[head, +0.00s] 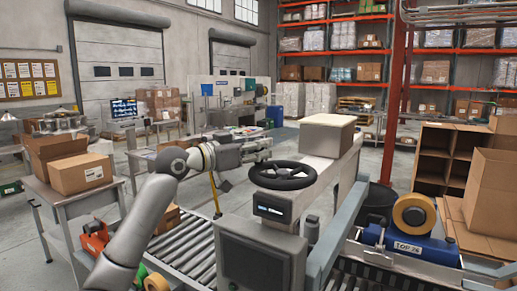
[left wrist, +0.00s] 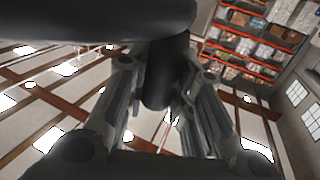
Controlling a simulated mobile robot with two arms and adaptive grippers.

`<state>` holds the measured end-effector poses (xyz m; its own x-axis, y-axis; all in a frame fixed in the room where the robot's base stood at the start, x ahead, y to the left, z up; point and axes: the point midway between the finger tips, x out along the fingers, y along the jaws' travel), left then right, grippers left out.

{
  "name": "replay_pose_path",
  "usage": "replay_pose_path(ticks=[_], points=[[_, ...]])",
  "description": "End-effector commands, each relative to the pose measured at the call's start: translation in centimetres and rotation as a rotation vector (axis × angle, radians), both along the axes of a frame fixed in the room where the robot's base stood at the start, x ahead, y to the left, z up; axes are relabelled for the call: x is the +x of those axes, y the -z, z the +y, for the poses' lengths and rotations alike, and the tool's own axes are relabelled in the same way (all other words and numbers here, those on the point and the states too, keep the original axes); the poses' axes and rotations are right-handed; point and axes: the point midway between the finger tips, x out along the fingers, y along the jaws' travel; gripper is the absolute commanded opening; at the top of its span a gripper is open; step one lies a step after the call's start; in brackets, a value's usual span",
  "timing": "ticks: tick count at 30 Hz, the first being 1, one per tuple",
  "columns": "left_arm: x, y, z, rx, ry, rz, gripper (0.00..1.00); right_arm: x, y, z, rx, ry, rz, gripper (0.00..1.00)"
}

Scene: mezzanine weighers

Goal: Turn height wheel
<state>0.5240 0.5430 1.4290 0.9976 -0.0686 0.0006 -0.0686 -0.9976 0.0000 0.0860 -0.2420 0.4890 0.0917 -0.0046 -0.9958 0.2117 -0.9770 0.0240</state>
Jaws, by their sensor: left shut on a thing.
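The height wheel (head: 282,175) is a black spoked handwheel lying nearly flat on top of a grey machine. My left gripper (head: 262,149) reaches in from the left to the far side of the wheel. In the left wrist view, a thick black part of the wheel (left wrist: 95,22) crosses the top left. A dark upright, knob-like piece (left wrist: 165,75) stands between the two fingers of my left gripper (left wrist: 168,90), which are shut on it. The exact contact is dark and partly hidden. My right gripper is not in view.
The machine's body (head: 262,245) has a small lit display (head: 273,213) below the wheel. A beige box-shaped head (head: 328,134) rises just behind it. A roller conveyor (head: 188,250) runs at the left, and a tape dispenser (head: 412,225) stands at the right.

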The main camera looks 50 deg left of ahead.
Motion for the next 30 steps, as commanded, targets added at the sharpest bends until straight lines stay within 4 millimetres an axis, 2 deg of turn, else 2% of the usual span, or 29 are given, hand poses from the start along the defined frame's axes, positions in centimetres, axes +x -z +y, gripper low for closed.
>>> replay_pose_path(ticks=[1, 2, 7, 14, 17, 20, 26, 30], points=[[0.0, 0.0, 0.0, 0.001, -0.001, 0.001, 0.0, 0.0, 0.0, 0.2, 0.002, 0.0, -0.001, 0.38], [0.0, 0.0, 0.0, 0.0, -0.001, 0.001, 0.23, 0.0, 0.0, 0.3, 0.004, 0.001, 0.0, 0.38], [0.0, 0.0, 0.0, 0.0, -0.001, 0.001, 0.45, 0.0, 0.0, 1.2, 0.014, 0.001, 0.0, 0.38], [0.0, 0.0, 0.0, 0.0, -0.001, 0.001, 0.45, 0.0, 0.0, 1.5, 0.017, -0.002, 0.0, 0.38], [-0.1, 0.0, 0.0, 0.0, -0.001, 0.0, 0.45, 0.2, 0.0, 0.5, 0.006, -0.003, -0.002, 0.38], [-0.5, 0.0, 0.0, -0.001, 0.0, 0.0, 0.45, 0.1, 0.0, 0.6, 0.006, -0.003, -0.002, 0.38], [-3.0, 0.1, 0.2, -0.002, -0.002, -0.001, 0.45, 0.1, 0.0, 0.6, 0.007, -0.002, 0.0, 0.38], [-5.7, 0.1, 0.4, -0.002, -0.001, -0.001, 0.45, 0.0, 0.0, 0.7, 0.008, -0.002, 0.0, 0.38]])
